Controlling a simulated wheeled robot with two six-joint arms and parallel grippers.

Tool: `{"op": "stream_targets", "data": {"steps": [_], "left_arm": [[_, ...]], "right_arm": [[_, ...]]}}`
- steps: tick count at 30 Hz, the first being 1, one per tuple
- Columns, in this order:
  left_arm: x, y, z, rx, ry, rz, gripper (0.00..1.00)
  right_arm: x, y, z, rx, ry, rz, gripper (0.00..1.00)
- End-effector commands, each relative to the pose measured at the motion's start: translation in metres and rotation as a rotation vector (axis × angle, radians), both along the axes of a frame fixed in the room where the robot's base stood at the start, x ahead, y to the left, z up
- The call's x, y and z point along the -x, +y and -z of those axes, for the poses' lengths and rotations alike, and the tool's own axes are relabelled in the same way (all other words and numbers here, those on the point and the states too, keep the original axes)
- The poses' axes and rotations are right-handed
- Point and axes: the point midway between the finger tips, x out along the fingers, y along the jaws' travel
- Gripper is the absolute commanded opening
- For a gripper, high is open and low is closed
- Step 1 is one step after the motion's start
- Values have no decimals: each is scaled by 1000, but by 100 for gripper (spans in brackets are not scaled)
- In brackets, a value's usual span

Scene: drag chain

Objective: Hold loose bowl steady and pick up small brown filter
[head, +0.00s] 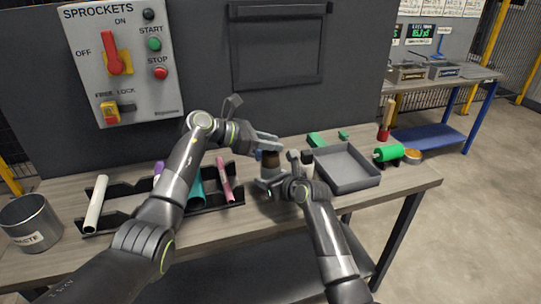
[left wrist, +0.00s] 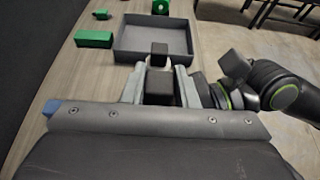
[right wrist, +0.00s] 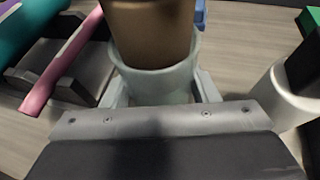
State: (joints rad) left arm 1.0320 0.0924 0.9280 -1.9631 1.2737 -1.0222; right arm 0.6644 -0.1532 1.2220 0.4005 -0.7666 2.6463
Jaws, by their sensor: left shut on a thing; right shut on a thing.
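My right gripper (head: 268,182) is shut around that bowl from the near side. My left gripper (head: 266,147) is above and shut on the filter's upper part. In the left wrist view a dark top (left wrist: 160,88) shows between the left fingers. How deep the filter sits in the bowl is hidden.
A grey tray (head: 371,181) lies just right. A pale cup with a dark top (right wrist: 292,100) stands close right of the bowl. A black rack (head: 222,199) with coloured tubes is left. Green parts (head: 316,140) lie behind; a waste bin (head: 30,222) stands far left.

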Motion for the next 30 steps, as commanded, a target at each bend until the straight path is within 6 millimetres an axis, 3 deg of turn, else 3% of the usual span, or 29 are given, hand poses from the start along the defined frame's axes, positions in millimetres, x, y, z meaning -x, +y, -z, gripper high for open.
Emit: {"op": "stream_targets", "data": {"steps": [3,9,19,20,21,25,30], "left_arm": [[-1,0,-26,-1,-5,0,0],[0,0,-52,-1,-2,0,0],[0,0,-57,0,0,0,0],[0,0,-57,0,0,0,0],[0,0,-57,0,0,0,0],[0,0,-57,0,0,0,0],[0,0,-57,0,0,0,0]], "right_arm": [[0,0,1,1,1,0,30],[0,0,1,1,1,0,30],[0,0,1,1,1,0,30],[0,0,1,1,1,0,57],[0,0,1,1,1,0,62],[0,0,0,1,1,0,79],[0,0,0,1,1,0,79]]}}
